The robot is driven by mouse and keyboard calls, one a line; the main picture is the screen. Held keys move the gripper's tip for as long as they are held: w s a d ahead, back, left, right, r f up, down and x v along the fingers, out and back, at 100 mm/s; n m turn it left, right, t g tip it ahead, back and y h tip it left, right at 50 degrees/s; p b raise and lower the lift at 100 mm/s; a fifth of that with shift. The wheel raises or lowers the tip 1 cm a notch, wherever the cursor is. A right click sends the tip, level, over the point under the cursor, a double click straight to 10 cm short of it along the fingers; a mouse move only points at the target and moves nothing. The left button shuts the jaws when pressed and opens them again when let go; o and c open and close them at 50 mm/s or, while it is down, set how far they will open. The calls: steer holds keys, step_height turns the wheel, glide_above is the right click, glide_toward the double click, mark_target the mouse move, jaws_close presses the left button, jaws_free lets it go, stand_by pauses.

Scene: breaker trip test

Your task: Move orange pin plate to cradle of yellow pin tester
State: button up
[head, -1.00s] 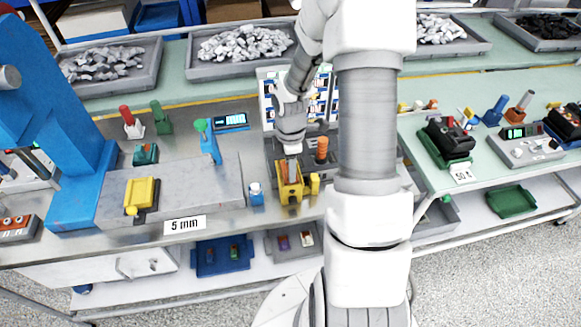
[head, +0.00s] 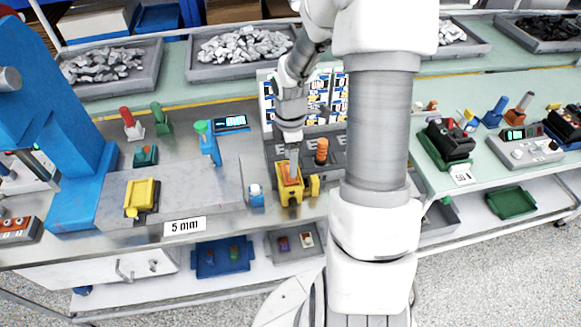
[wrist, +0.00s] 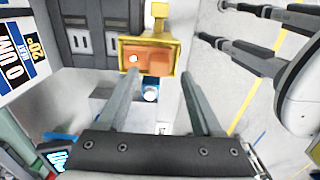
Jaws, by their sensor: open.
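A yellow box-shaped tester (head: 289,197) stands at the front edge of the bench in the head view, with a yellow knob on its right. It also shows at the top of the wrist view (wrist: 122,56). An orange plate (head: 289,175) sits inside its open cradle. In the wrist view the orange plate (wrist: 150,61) has a small white spot at its left and lies within the yellow walls. My gripper (wrist: 160,73) is open, its fingers apart and empty. In the head view my gripper (head: 293,160) is just above the tester.
A grey rack with an orange ribbed post (head: 321,151) stands behind and right of the tester. A small white-and-blue piece (head: 256,194) is to its left. A yellow fixture (head: 142,193) sits on a grey slab. Printed boxes (head: 268,98) stand behind.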

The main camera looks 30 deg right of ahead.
step_height(320, 180, up, 8)
steer(key=shift+f, duration=0.15)
stand_by(0.4)
steer(key=s+a+r+m+t+b, duration=0.1)
steer(key=s+a+r+m+t, duration=0.1)
steer(key=a+r+m, duration=0.4)
steer(key=s+a+r+m+t+b, duration=0.1)
steer(key=s+a+r+t, duration=0.2)
steer(key=r, duration=0.4)
steer(key=s+a+r+m+p, duration=0.1)
steer(key=s+a+r+m, duration=0.2)
steer(key=s+m, duration=0.4)
steer(key=s, duration=0.4)
steer(key=shift+s+r+m+t, duration=0.2)
steer(key=shift+s+m+t, duration=0.1)
steer(key=shift+s+m, duration=0.1)
steer(key=shift+d, duration=0.15)
